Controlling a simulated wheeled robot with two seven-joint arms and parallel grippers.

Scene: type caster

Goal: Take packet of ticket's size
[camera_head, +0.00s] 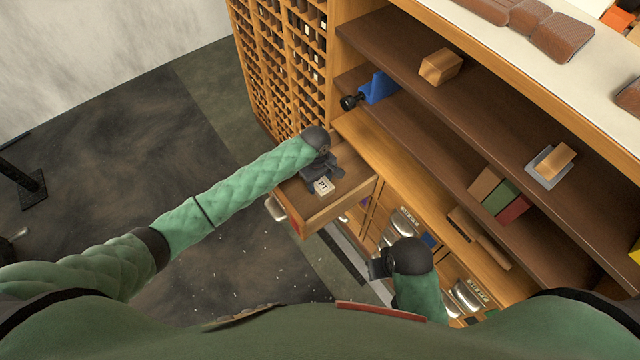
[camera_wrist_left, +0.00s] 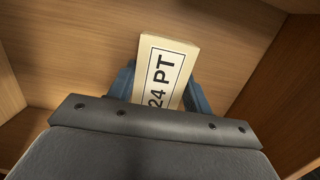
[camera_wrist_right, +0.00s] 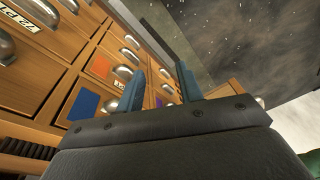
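A small cream packet (camera_head: 323,186) labelled "24 PT" lies in the pulled-out wooden drawer (camera_head: 318,214). It also shows in the left wrist view (camera_wrist_left: 167,72), with its lower end hidden by the gripper body. My left gripper (camera_head: 322,178) reaches into the drawer at the packet. Its blue fingers (camera_wrist_left: 160,85) stand one on each side of the packet, at or very near its edges; I cannot tell whether they press on it. My right gripper (camera_head: 378,266) is low in front of the cabinet, fingers (camera_wrist_right: 160,85) apart with nothing between them.
Labelled drawers with metal handles (camera_head: 405,221) are below the open one. The shelves above hold a blue object with a black knob (camera_head: 375,90), a wooden block (camera_head: 440,66) and coloured blocks (camera_head: 497,195). A type rack (camera_head: 285,60) stands behind.

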